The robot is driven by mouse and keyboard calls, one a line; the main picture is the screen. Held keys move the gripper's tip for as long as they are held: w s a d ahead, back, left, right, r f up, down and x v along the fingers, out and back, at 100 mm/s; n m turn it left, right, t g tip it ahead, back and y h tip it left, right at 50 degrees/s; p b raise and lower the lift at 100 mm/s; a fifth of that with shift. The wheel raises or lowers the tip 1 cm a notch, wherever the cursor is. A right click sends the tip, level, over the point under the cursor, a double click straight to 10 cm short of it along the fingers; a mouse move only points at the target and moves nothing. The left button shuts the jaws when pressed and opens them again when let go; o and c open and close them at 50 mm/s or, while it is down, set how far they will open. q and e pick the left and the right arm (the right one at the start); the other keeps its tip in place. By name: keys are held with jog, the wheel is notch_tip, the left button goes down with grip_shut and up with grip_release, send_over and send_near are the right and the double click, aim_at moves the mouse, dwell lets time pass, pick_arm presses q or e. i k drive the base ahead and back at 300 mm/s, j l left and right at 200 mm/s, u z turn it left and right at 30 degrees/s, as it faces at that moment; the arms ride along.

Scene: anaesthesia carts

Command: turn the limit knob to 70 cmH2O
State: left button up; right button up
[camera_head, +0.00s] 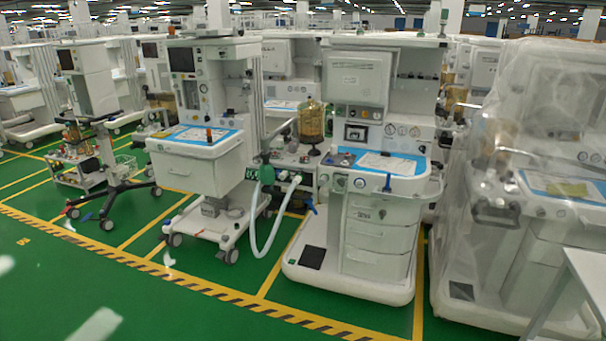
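An anaesthesia cart (375,225) with white drawers and a blue-edged worktop stands right of centre, facing me. Small knobs, dials and fittings show on its front and back panel, including a round fitting (340,183) at the left of its front. I cannot tell which one is the limit knob, and no scale or cmH2O marking is readable at this distance. Neither of my grippers is in view.
A second cart (196,172) stands to the left, with a pale hose (256,225) looping down between the two. A plastic-covered cart (520,190) stands close on the right, beside a white table (588,275). The green floor (150,300) in front is clear.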

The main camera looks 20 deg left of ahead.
aim_at(293, 146)
jog(key=i+j+z, duration=0.15)
jog(key=i+j, duration=0.7)
jog(key=j, duration=0.15)
